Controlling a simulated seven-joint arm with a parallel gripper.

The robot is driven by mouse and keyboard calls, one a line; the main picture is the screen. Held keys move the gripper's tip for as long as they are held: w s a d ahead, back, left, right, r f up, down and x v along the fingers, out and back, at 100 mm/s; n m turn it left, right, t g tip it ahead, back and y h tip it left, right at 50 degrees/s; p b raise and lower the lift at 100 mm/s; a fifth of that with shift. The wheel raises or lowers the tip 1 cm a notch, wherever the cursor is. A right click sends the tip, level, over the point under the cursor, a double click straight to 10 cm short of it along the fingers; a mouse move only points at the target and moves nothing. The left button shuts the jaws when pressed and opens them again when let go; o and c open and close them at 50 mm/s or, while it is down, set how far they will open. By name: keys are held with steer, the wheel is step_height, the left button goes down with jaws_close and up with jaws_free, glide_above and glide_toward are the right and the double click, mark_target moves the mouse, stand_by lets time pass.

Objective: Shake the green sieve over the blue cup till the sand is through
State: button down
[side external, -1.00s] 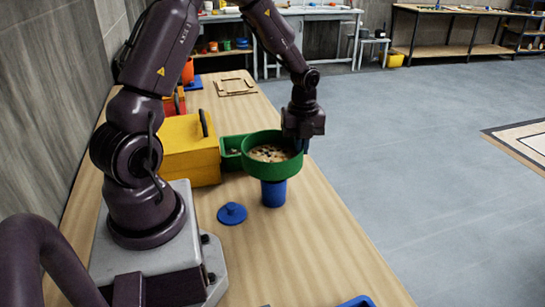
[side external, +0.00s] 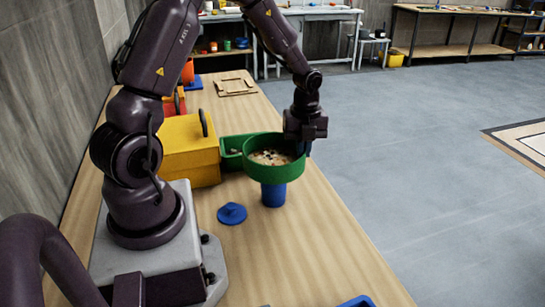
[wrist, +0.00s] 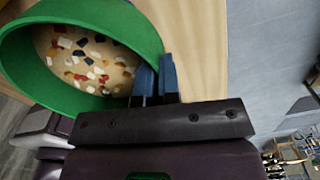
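The green sieve (side external: 265,172) is over the blue cup (side external: 273,194), which stands on the table. From this angle I cannot tell whether the sieve touches the cup's rim. My gripper (side external: 303,147) is at the sieve's right side. In the wrist view its blue fingertips (wrist: 156,77) are closed on the rim of the green sieve (wrist: 130,27). Pale sand with several small coloured pieces (wrist: 88,62), white, red, yellow and dark, lies in the sieve. The inside of the cup is hidden.
A blue lid (side external: 232,213) with a knob lies left of the cup. A green bin (side external: 232,160) and a yellow box (side external: 187,150) stand behind. A blue tray edge (side external: 357,302) shows at the front. The table's right side is clear.

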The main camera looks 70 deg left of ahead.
steer(key=shift+a, duration=0.65)
steer(key=shift+d, duration=0.1)
steer(key=shift+d, duration=1.1)
steer(key=shift+a, duration=1.2)
